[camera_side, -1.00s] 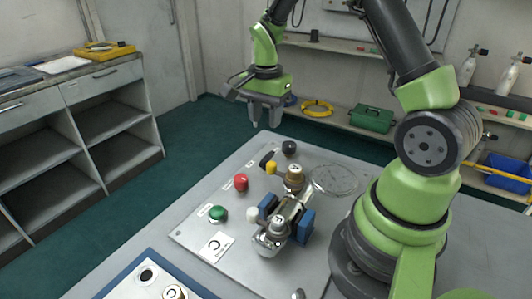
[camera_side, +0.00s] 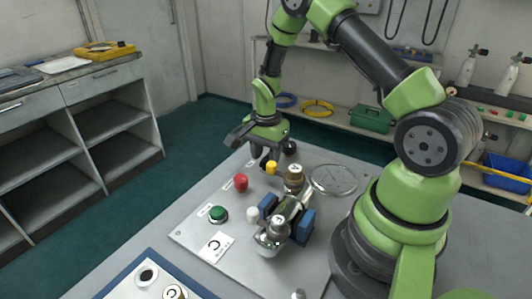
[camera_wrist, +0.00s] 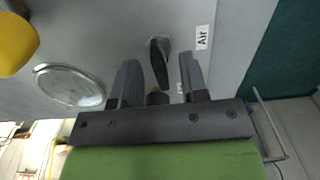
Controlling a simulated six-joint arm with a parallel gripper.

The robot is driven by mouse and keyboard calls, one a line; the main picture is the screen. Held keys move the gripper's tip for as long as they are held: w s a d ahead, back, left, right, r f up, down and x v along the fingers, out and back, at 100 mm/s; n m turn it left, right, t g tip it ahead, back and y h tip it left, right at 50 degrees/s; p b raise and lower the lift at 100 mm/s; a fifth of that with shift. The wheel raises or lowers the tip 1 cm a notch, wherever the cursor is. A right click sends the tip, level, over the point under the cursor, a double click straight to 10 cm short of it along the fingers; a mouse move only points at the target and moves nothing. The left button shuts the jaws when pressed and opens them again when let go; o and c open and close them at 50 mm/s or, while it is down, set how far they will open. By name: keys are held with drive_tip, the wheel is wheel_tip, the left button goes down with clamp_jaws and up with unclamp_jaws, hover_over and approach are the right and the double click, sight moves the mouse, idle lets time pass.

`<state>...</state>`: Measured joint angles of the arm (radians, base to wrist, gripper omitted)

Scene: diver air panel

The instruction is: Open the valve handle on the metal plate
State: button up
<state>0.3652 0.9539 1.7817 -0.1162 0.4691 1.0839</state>
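The metal plate (camera_side: 250,272) lies on the bench top, carrying knobs and a fitting; it also fills much of the wrist view (camera_wrist: 110,30). The black valve handle (camera_wrist: 159,63) stands on the plate beside an "Air" label (camera_wrist: 202,37). My gripper (camera_side: 262,157) is low over the far end of the plate, pointing down. In the wrist view my gripper (camera_wrist: 158,58) is open, with one finger on each side of the handle and visible gaps between. In the side view, the handle is mostly hidden by the fingers.
A yellow knob (camera_side: 271,168) stands close by the fingers, and a black knob (camera_side: 290,147) is just behind.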

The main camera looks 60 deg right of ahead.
drive_tip(key=shift+c, duration=0.5)
clamp_jaws()
drive_tip(key=shift+n, duration=0.3)
drive_tip(key=n, duration=0.3)
drive_tip(key=shift+n, duration=0.3)
drive_tip(key=n, duration=0.3)
drive_tip(key=shift+n, duration=0.3)
drive_tip(key=n, duration=0.4)
drive_tip(key=shift+w+n, duration=0.1)
drive_tip(key=shift+n, duration=2)
